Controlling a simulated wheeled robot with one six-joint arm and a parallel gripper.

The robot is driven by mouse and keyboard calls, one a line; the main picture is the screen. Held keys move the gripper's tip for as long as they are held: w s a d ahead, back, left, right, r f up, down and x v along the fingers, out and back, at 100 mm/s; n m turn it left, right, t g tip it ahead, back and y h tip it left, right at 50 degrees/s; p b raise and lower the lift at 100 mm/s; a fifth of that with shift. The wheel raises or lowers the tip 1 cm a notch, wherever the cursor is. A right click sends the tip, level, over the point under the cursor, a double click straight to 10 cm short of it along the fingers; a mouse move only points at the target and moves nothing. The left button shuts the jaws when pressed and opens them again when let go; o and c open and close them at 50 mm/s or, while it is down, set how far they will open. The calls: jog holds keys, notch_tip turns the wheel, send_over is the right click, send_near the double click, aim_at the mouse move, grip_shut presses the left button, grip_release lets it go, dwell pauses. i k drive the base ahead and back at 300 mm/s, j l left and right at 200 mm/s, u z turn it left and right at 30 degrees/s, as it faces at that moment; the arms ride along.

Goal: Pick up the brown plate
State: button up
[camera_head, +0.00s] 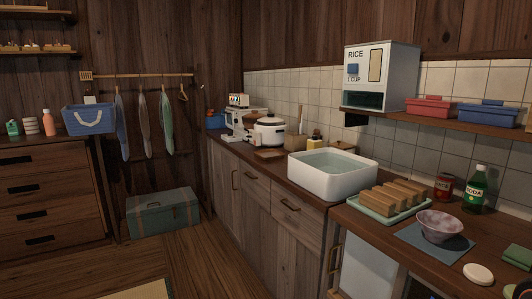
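I cannot clearly pick out a brown plate. A flat brown piece (270,154) lies on the far counter in front of the rice cooker; it looks more like a board. A small brown round thing (343,147) shows behind the white basin, too small and partly hidden to tell what it is. A speckled pinkish-brown bowl (438,227) stands on a blue-grey mat (418,243) on the near counter at the right. My gripper is not in view.
A water-filled white basin (333,184) stands on the counter. A pale green tray (365,208) holds several brown blocks. A teal trunk (163,213) is on the floor; the middle floor looks open.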

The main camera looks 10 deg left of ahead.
aim_at(268, 155)
jog(key=i+j, duration=0.2)
jog(key=j, duration=0.2)
jog(key=i+j+z, duration=0.1)
jog(key=i+j, duration=0.35)
jog(key=j, duration=0.3)
jog(key=i+j+z, duration=0.1)
jog(key=j, duration=0.3)
jog(key=i+j, duration=0.3)
jog(key=j+z, duration=0.05)
jog(key=j, duration=0.05)
